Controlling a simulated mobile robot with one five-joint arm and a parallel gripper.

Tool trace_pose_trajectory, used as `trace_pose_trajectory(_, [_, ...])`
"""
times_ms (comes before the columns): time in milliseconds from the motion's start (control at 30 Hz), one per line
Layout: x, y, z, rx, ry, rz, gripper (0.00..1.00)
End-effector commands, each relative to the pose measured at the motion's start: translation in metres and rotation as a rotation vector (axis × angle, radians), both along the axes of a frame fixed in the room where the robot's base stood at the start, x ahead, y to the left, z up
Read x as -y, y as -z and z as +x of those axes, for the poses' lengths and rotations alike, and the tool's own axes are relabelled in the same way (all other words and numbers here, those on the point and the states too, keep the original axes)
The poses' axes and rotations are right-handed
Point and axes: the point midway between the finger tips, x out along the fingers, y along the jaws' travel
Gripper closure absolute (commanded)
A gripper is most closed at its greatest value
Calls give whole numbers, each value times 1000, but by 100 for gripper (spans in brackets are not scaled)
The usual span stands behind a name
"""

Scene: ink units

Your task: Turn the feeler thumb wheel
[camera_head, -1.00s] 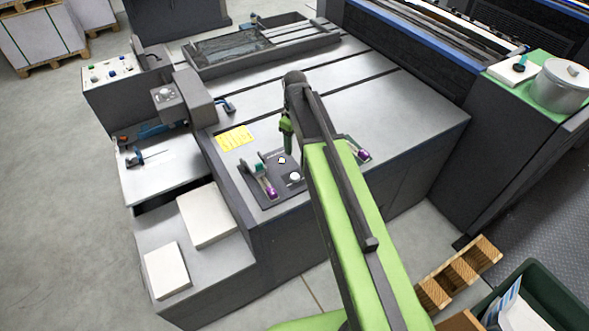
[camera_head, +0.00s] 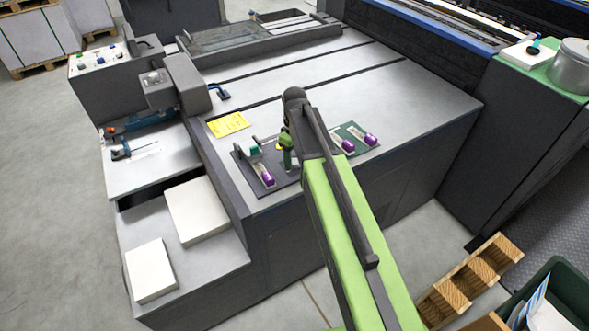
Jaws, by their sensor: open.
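My gripper (camera_head: 288,152) hangs over a dark control panel (camera_head: 243,165) on the front edge of the grey machine top; its fingertips are small and partly merged with the panel behind. The panel carries a teal piece (camera_head: 254,150) and a lever with a purple end (camera_head: 267,180), left of my gripper. Two more purple-ended pieces (camera_head: 347,146) (camera_head: 370,139) show right of my arm, on a green plate. I cannot tell which part is the feeler thumb wheel. My gripper and arm hide the middle of the panel. Contact with it cannot be made out.
A yellow label (camera_head: 228,124) lies on the machine top left of the panel. A grey head unit (camera_head: 187,84) rises farther left. White stacks (camera_head: 197,209) sit on the lower step. Wooden blocks (camera_head: 470,275) and a green bin (camera_head: 570,290) stand front right. Bare floor lies left.

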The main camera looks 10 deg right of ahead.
Motion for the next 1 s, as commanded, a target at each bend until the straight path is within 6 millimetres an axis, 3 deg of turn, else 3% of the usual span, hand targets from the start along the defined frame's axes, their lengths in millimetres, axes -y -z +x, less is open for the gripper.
trace_pose_trajectory(33, [0,8,0,0,0,0,43])
trace_pose_trajectory(300, [0,6,0,0,-1,0,43])
trace_pose_trajectory(733, [-1,7,0,0,-1,0,98])
trace_pose_trajectory(867, [-1,7,0,0,6,0,100])
trace_pose_trajectory(1000, [-1,7,0,0,129,0,100])
